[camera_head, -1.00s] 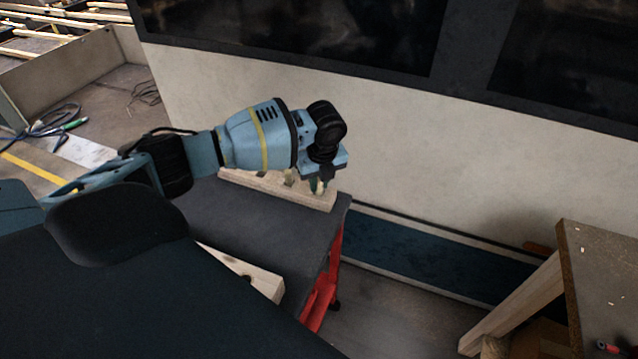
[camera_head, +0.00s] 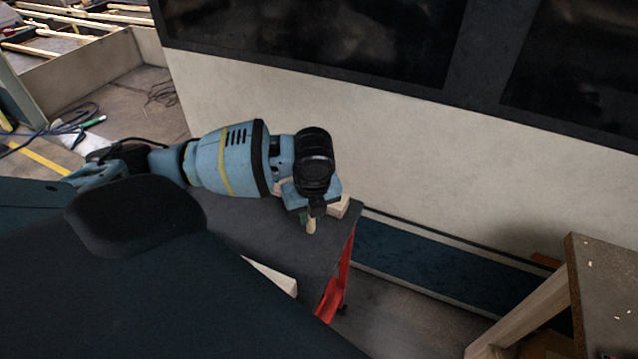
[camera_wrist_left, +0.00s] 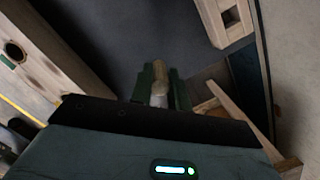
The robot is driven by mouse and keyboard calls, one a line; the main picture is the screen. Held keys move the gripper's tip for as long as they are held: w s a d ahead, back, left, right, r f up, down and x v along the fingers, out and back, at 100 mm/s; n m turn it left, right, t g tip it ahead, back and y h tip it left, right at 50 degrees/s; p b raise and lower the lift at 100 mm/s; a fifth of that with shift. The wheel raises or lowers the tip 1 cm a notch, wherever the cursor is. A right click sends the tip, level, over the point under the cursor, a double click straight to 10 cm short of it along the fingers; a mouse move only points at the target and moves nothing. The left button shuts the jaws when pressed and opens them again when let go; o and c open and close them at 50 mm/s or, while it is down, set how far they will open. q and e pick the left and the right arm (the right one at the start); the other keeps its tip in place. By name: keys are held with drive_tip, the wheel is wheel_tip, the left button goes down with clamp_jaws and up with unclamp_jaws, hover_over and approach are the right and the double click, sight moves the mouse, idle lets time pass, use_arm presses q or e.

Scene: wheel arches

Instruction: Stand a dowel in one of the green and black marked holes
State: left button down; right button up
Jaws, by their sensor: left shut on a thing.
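My left gripper (camera_head: 311,218) is shut on a pale wooden dowel (camera_head: 311,226), over the right part of the dark table. In the left wrist view the dowel (camera_wrist_left: 160,82) sits between the two green fingers. A wooden beam (camera_wrist_left: 60,68) at the left of the wrist view has a dark round hole with some green at its rim. Another wooden beam (camera_wrist_left: 212,14) at the top right has a squarish dark hole. The dowel is apart from both beams. In the head view, the far beam (camera_head: 340,207) is mostly hidden behind my gripper; the near beam (camera_head: 272,275) is partly covered.
The dark table top (camera_head: 250,225) is bare between the beams. Its red leg (camera_head: 335,290) shows at the right end. A pale wall (camera_head: 400,150) stands close behind. A wooden bench (camera_head: 605,280) stands at the lower right, with a floor gap between.

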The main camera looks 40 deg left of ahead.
use_arm(q)
drive_tip(key=shift+s+d+r, duration=0.1)
drive_tip(key=shift+s+d, duration=0.1)
drive_tip(key=shift+s, duration=0.6)
drive_tip(key=shift+s+d+r, duration=0.1)
drive_tip(key=shift+s+d, duration=0.1)
drive_tip(key=shift+s, duration=0.55)
drive_tip(key=s+d+r+n+g, duration=0.1)
drive_tip(key=d+r+n, duration=0.3)
drive_tip(key=n, duration=0.8)
drive_tip(key=s+d+r+n+g+h, duration=0.1)
drive_tip(key=d+r+n, duration=0.3)
drive_tip(key=n, duration=0.8)
drive_tip(key=shift+s+d+r+g+h, duration=0.3)
drive_tip(key=shift+s+d+g, duration=0.1)
drive_tip(key=shift+s+d, duration=0.45)
